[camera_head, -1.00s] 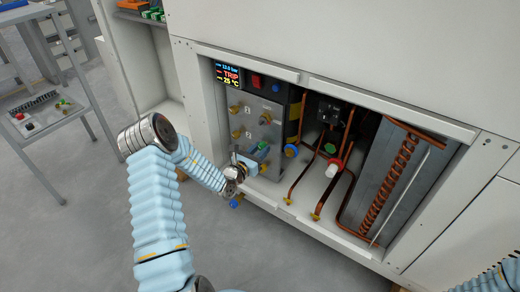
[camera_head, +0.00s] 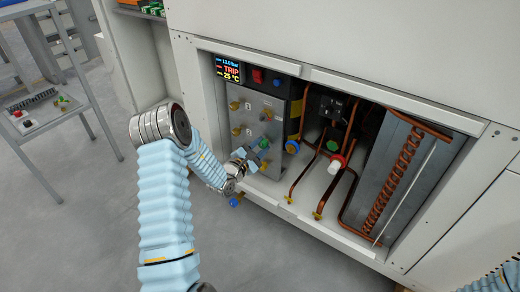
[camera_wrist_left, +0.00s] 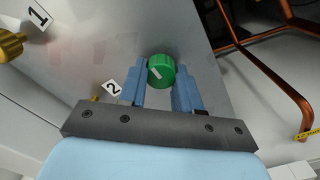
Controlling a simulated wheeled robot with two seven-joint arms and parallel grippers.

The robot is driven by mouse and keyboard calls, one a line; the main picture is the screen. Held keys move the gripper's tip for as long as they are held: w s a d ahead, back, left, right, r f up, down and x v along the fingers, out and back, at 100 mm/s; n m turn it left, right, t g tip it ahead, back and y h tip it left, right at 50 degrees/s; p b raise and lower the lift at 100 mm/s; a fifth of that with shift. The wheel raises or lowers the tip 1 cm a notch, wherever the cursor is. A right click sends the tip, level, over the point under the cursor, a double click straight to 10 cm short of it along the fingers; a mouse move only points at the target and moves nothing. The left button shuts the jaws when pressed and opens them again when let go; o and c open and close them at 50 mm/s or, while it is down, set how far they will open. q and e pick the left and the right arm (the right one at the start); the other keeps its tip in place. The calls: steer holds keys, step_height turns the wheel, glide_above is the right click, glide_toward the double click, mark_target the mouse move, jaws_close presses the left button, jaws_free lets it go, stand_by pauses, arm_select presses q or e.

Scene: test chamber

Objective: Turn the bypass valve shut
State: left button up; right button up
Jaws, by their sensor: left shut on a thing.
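A round green knob (camera_head: 264,143) with a white mark sits on the grey metal panel (camera_head: 246,101) inside the open cabinet bay. In the left wrist view the green knob (camera_wrist_left: 161,71) is between the two blue fingers, and its white line slants. My left gripper (camera_head: 259,147) is shut on this knob. Label 2 (camera_wrist_left: 113,88) is on the panel beside the fingers. The frames do not show which knob is named the bypass valve. My right gripper is out of view; only a bit of my right arm shows at the lower right corner.
A display (camera_head: 228,69) reads TRIP. Brass knobs (camera_head: 236,105) are on the panel. A blue knob (camera_head: 292,146), another green knob (camera_head: 333,145) and copper pipes (camera_head: 303,172) stand to the right. The bay's lower ledge (camera_head: 310,229) runs below. Open floor lies left.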

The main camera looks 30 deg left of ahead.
arm_select(q)
steer(key=shift+m, duration=0.3)
stand_by(0.4)
steer(key=o, duration=1.1)
steer(key=shift+c, duration=0.2)
steer(key=shift+s, duration=0.1)
steer(key=s+a, duration=0.1)
steer(key=s, duration=1.2)
steer(key=shift+s, duration=0.3)
